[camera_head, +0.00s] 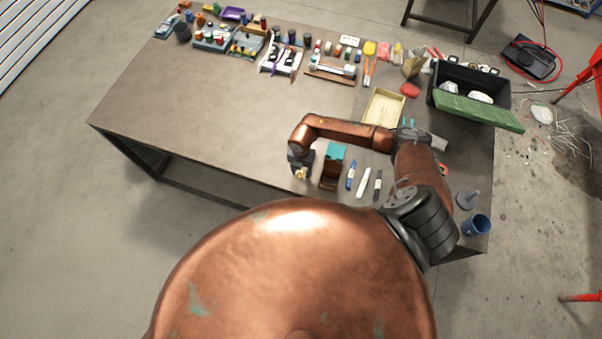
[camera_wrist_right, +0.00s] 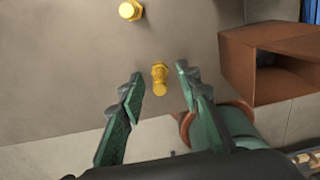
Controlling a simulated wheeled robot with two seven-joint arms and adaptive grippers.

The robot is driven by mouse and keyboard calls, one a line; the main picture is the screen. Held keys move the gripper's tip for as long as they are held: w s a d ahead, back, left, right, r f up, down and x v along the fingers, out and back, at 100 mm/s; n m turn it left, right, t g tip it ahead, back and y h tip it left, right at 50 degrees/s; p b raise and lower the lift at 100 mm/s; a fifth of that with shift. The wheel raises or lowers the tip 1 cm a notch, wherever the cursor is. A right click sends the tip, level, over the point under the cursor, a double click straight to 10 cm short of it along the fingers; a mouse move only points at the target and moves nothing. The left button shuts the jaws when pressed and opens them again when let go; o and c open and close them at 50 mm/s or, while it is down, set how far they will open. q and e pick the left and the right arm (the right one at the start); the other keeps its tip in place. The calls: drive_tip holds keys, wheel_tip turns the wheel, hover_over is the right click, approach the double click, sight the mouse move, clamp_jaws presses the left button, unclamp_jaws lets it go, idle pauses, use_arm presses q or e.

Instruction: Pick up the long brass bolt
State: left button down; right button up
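In the right wrist view, a brass bolt (camera_wrist_right: 159,80) with a visible shank lies between the fingertips of my right gripper (camera_wrist_right: 158,72). The fingers are apart, with a gap on both sides of the bolt. A second brass piece with a hex head (camera_wrist_right: 131,10) is at the top, beyond the fingers; its length cannot be seen. In the head view, my right gripper (camera_head: 301,166) points down near the table's front edge. A small brass spot (camera_head: 301,175) shows just below it. My left gripper is not in view.
A brown open box with a teal top (camera_head: 332,166) stands close to the right of my right gripper. Several pen-like tools (camera_head: 363,182) lie farther right. A cream tray (camera_head: 383,107) is behind. The left of the table (camera_head: 190,110) is clear.

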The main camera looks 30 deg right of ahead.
drive_tip(key=shift+c, duration=0.3)
clamp_jaws()
